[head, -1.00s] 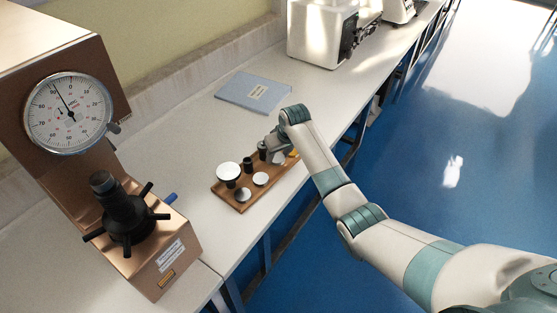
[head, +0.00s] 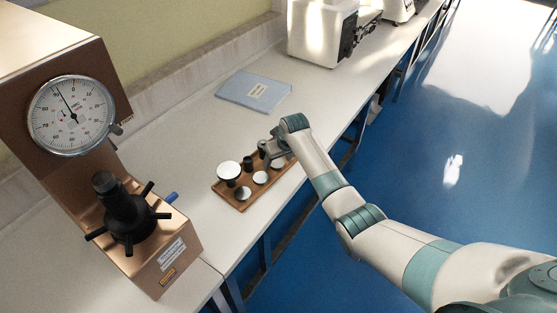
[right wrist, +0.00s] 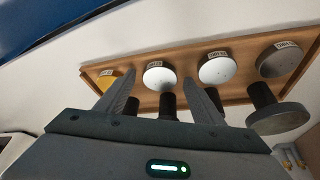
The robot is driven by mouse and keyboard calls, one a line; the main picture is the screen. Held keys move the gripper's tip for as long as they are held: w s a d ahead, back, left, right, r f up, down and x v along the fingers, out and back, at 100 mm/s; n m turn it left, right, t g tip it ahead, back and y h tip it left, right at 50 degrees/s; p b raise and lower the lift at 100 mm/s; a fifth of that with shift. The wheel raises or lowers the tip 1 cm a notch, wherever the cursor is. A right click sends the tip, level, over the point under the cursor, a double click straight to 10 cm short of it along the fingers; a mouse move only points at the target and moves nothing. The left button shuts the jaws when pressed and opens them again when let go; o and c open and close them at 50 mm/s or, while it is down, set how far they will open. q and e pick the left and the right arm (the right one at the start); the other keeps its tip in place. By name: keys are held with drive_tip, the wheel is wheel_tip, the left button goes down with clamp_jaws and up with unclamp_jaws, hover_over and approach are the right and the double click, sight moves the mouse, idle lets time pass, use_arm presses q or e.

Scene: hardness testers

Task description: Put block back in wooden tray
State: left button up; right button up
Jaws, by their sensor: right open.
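The wooden tray (head: 238,206) lies on the white bench and also shows in the right wrist view (right wrist: 198,52). My right gripper (head: 272,148) is over the tray's far end in the head view. In the right wrist view the gripper (right wrist: 160,82) is open, its fingers apart with nothing held between them; the white block appears beyond the gap. My left gripper is not in view.
Black-stemmed anvils, one with a wide disc (head: 228,169), stand along the tray's wall side. A copper-coloured hardness tester (head: 152,238) with a dial (head: 72,114) is at the left. The bench's front edge is close to the tray.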

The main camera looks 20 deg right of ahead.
drive_tip(key=shift+r, duration=0.1)
drive_tip(key=b+v, duration=0.1)
drive_tip(key=v, duration=1.1)
drive_tip(key=shift+w, duration=0.1)
idle(0.5)
